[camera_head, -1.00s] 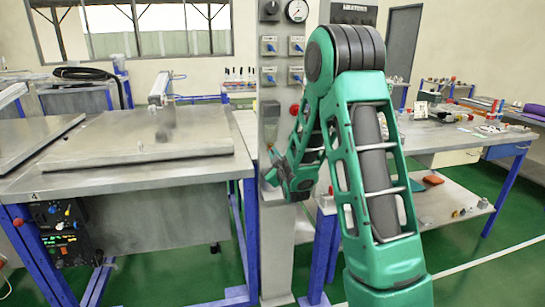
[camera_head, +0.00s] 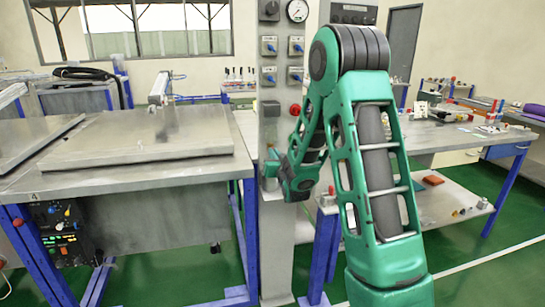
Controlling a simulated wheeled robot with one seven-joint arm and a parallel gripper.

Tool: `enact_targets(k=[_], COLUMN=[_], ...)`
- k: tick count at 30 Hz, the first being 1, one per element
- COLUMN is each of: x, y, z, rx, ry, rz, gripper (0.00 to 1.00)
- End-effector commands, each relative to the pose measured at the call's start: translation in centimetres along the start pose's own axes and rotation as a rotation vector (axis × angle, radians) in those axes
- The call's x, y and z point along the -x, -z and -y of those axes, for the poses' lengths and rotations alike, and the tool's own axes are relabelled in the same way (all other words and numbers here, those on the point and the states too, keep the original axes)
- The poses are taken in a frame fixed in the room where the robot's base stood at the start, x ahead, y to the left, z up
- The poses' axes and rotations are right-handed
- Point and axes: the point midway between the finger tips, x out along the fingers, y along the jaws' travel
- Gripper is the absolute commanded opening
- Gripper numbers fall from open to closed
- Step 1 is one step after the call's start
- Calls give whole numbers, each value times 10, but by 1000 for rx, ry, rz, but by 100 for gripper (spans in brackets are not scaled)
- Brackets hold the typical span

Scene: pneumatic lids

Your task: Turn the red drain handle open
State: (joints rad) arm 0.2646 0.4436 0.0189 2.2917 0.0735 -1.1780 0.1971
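My gripper (camera_head: 271,166) is at the front of the grey upright panel, below the dark grey unit (camera_head: 270,110). It is small and partly covered by my green wrist, so I cannot tell whether its fingers are open or shut. I cannot make out the red drain handle; the area below the dark unit is partly covered by my gripper and wrist. A red round knob (camera_head: 295,109) shows on the panel's right side, above my wrist.
The panel (camera_head: 270,88) carries several blue-handled valves and a round gauge (camera_head: 297,10). A metal bench with a flat lid (camera_head: 140,148) stands close on the left. A cluttered workbench (camera_head: 440,138) is behind my arm on the right.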

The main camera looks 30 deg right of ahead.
Motion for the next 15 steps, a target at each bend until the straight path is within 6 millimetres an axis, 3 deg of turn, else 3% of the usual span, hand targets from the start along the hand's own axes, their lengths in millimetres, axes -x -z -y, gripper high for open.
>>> enact_targets(k=[15], x=[2], y=[-6], z=[0], rx=[-455], ry=[-3], rz=[13], gripper=[0])
